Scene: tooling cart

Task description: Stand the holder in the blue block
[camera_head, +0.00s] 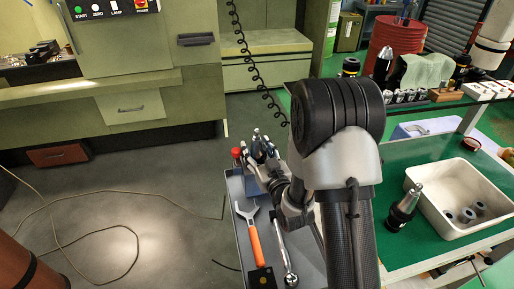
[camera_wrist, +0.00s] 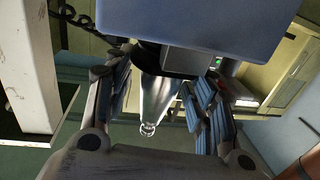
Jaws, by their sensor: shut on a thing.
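My gripper (camera_wrist: 160,88) is shut on the holder (camera_wrist: 157,92), with padded fingers on both sides of it. The holder shows a bright silver taper with a small knob at its end and a dark collar behind. A broad flat blue-grey face (camera_wrist: 215,28) fills the top of the wrist view, close to the collar; I cannot tell whether it is the blue block or whether they touch. In the head view my arm hides most of the gripper, above the far end of the grey cart. Small dark and blue shapes (camera_head: 260,150) there are too small to sort out.
An orange-handled wrench (camera_head: 255,240) and a ratchet (camera_head: 287,258) lie on the cart top (camera_head: 237,187). Another holder (camera_head: 404,208) stands on the green table (camera_head: 400,165) beside a white bin (camera_head: 441,212). A red-topped item (camera_head: 237,153) stands at the cart's far edge. A coiled cable (camera_head: 247,65) hangs behind.

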